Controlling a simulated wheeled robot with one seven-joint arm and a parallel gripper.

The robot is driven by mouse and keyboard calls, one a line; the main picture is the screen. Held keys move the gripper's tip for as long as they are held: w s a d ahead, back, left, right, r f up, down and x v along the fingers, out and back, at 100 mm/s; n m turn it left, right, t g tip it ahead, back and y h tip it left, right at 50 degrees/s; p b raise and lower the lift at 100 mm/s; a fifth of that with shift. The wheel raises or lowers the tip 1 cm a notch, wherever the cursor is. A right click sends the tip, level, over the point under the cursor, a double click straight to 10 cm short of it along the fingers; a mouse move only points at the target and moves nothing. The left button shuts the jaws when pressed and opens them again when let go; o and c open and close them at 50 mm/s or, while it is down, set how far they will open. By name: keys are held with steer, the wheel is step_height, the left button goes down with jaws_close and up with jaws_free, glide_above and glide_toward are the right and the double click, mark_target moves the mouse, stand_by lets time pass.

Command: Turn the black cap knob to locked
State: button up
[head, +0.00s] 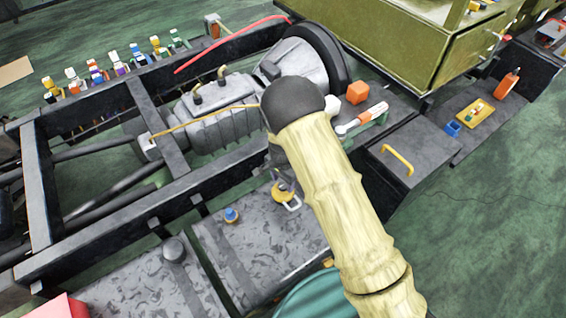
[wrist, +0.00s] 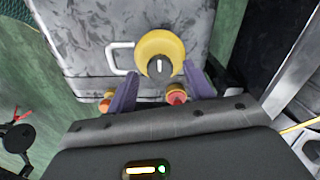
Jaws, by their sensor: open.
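The black cap knob (wrist: 159,67) is a small dark round piece with a white line, set in a yellow ring (wrist: 153,44) on a mottled grey tank in the wrist view. The white line stands nearly upright in the picture. My gripper (wrist: 160,72) is open, with one purple finger on each side of the knob; I cannot tell whether either finger touches it. In the head view the yellow ring (head: 281,194) shows on the grey tank (head: 255,250). There my arm hides most of the gripper, and I cannot make out the knob.
A white loop handle (wrist: 120,58) is beside the yellow ring. On the tanks are a blue cap (head: 231,215) and a dark cap (head: 174,249). The chassis rail runs behind; a black box with a yellow handle (head: 398,160) stands to the right. Open green floor lies at lower right.

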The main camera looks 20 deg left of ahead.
mark_target(283, 186)
step_height(283, 186, up, 16)
stand_by(0.4)
stand_by(0.3)
steer(key=s+d+r+n+p, duration=0.1)
steer(key=d+r, duration=0.3)
steer(key=d, duration=0.3)
steer(key=d+r+n+p, duration=0.1)
steer(key=d+r, duration=0.3)
steer(key=d, duration=0.4)
steer(key=s+d+r+n+t+p, duration=0.1)
steer(key=s+d+r+n, duration=0.1)
steer(key=s+d, duration=0.4)
steer(key=s+d+r+n+t+p, duration=0.1)
steer(key=s+d+r+p, duration=0.1)
steer(key=s+d+r, duration=0.2)
steer(key=s+d, duration=0.2)
steer(key=d, duration=0.2)
steer(key=shift+d+r+n+t, duration=0.2)
steer(key=shift+r+n+t, duration=0.1)
steer(key=shift+r+n, duration=0.1)
